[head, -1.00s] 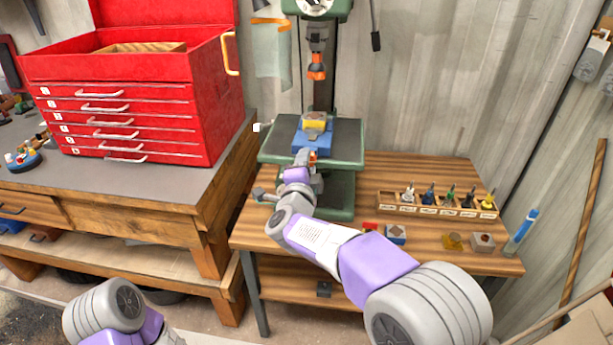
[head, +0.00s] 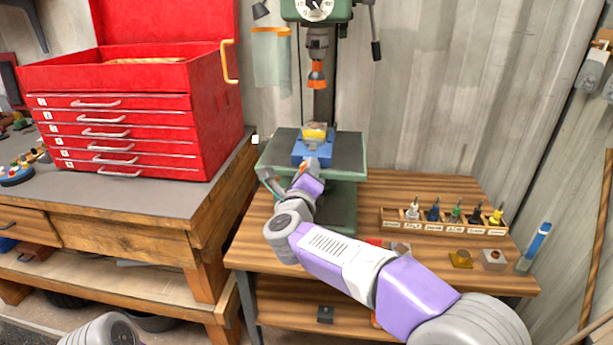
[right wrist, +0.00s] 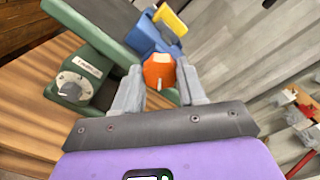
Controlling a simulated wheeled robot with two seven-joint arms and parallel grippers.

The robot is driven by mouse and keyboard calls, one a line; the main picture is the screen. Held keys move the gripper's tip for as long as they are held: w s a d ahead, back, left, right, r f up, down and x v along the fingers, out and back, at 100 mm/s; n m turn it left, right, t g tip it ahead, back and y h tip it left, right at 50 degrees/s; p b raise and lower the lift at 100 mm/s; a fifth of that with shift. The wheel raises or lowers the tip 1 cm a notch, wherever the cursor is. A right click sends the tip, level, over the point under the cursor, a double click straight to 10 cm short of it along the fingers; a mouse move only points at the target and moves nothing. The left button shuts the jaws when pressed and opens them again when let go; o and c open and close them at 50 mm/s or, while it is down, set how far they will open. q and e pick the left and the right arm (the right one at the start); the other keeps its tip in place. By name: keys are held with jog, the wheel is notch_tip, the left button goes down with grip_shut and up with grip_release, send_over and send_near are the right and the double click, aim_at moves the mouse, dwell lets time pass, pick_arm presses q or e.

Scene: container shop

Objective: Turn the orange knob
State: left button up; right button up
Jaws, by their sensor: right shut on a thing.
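The orange knob (right wrist: 159,71) is at the near end of the blue vise (right wrist: 148,37), which holds a yellow block (right wrist: 172,21). A light mark shows on the knob's face. My right gripper (right wrist: 160,82) is shut on the knob, one finger on each side. In the head view, the right gripper (head: 308,170) is at the front of the vise (head: 312,150), which sits on the green drill press table (head: 347,150); the knob is largely hidden there. My left gripper is out of view; only part of the left arm shows at bottom left.
The drill press chuck with an orange tip (head: 317,75) hangs above the vise. A labelled rack of bits (head: 440,222) and small blocks (head: 493,258) are on the wooden bench. A red tool chest (head: 125,120) stands at left. A control dial (right wrist: 70,88) is beside the gripper.

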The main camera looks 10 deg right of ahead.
jog(key=shift+r+m, duration=0.15)
jog(key=shift+m, duration=0.75)
jog(key=o, duration=1.1)
jog(key=shift+c, duration=0.2)
jog(key=v, duration=0.7)
jog(key=shift+s+p, duration=0.3)
jog(key=shift+p, duration=0.05)
jog(key=shift+a, duration=0.15)
